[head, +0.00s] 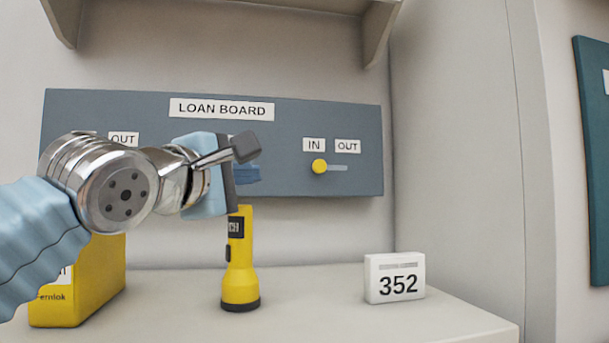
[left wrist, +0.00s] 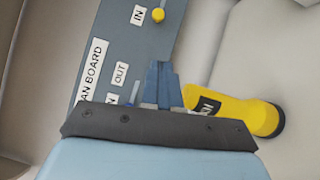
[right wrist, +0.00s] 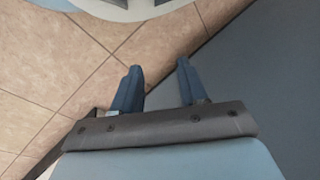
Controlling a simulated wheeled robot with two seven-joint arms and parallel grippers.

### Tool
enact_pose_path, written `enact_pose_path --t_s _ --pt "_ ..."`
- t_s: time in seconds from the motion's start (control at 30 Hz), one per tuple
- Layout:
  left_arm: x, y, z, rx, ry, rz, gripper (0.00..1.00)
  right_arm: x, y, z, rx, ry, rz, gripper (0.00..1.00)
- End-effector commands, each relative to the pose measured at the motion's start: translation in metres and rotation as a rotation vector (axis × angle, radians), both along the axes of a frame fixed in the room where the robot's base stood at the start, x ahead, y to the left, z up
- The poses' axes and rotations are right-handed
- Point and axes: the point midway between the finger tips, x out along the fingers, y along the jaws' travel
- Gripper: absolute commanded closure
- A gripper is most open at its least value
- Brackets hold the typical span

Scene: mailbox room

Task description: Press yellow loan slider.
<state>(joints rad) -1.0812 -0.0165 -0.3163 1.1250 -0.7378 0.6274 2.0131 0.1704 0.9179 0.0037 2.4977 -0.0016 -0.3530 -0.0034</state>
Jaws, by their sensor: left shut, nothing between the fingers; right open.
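The yellow slider knob (head: 319,166) sits on the grey-blue loan board (head: 285,181), below the IN label (head: 313,145). Its light slot runs right from the knob, below an OUT label (head: 347,146). The knob also shows at the top of the left wrist view (left wrist: 158,14). My left gripper (head: 246,174) is shut and empty in front of the board, left of the knob and apart from it. My left arm hides the board's left part, including most of another slider position. My right gripper (right wrist: 158,78) is open and empty, seen only in the right wrist view.
A yellow flashlight (head: 240,270) stands upright on the counter, just below my left gripper. A yellow box (head: 95,285) stands at left, partly behind my arm. A white 352 sign (head: 395,278) stands at right. The counter (head: 310,290) between flashlight and sign is clear.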

Motion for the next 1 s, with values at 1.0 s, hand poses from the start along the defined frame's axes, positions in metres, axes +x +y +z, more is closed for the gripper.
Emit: enact_pose_path --t_s 1.0 --pt "0.085 -0.034 0.021 0.014 -0.019 0.005 1.0 -0.001 0.002 0.06 0.0 -0.001 0.004 0.57"
